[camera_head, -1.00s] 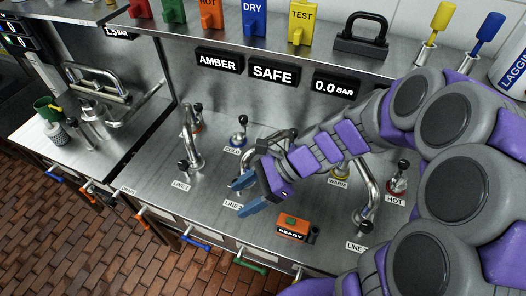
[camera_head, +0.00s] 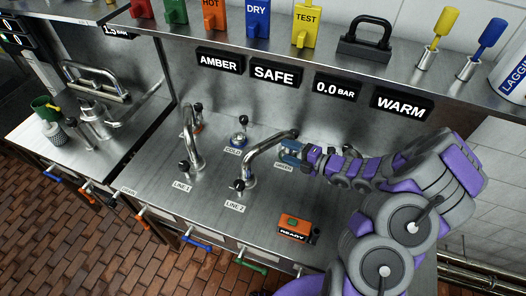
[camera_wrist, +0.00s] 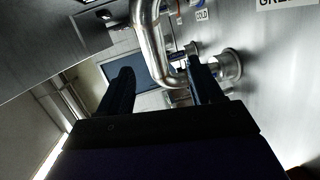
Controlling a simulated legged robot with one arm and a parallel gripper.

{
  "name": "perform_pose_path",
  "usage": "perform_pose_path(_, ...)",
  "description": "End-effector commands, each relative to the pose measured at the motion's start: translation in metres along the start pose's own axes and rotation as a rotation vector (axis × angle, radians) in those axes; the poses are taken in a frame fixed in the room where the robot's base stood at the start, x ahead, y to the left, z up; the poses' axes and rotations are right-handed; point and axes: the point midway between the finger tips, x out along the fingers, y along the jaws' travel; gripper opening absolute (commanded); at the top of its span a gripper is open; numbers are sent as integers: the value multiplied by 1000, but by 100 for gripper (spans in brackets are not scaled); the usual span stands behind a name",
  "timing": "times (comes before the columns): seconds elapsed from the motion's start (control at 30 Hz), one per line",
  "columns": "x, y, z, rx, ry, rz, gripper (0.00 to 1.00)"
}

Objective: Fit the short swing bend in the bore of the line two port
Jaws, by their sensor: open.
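A chrome swing bend (camera_head: 266,148) rises at the LINE 2 label (camera_head: 235,207) and slants up to the right, its far end near my gripper. Its foot stands by a black-knobbed valve (camera_head: 240,185); I cannot tell how deep it sits in the bore. My gripper (camera_head: 292,152), with blue fingers, is open beside the bend's upper end. In the wrist view a curved chrome pipe (camera_wrist: 153,45) shows above and between my dark open fingers (camera_wrist: 162,88). I cannot tell whether they touch it.
Another chrome bend (camera_head: 193,145) stands at LINE 1. An orange READY box (camera_head: 293,226) sits at the front of the steel bench. A shelf (camera_head: 290,48) with coloured tags and a black handle runs above. My arm covers the bench's right side.

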Motion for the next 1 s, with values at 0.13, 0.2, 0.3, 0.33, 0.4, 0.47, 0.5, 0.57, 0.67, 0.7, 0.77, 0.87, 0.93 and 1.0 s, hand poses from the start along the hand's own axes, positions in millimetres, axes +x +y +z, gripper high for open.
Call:
perform_pose_path(0.13,16,-2,4,2,1,4,65)
perform_pose_path(0.2,29,-2,2,0,1,1,65)
perform_pose_path(0.3,49,-2,-2,-3,1,-5,65)
perform_pose_path(0.33,54,-1,-3,-5,1,-6,65)
perform_pose_path(0.4,65,-1,-6,-7,0,-9,65)
perform_pose_path(0.47,70,0,-8,-8,0,-10,65)
perform_pose_path(0.5,73,0,-8,-8,0,-10,65)
perform_pose_path(0.57,74,1,-7,-7,-1,-9,65)
perform_pose_path(0.67,78,2,-4,-6,2,-6,65)
perform_pose_path(0.7,81,2,-4,-4,2,-4,65)
perform_pose_path(0.77,88,4,-2,-4,2,-2,65)
perform_pose_path(0.87,99,6,0,-1,4,1,65)
perform_pose_path(0.93,106,7,1,-1,1,2,65)
perform_pose_path(1.0,113,7,0,-2,0,1,65)
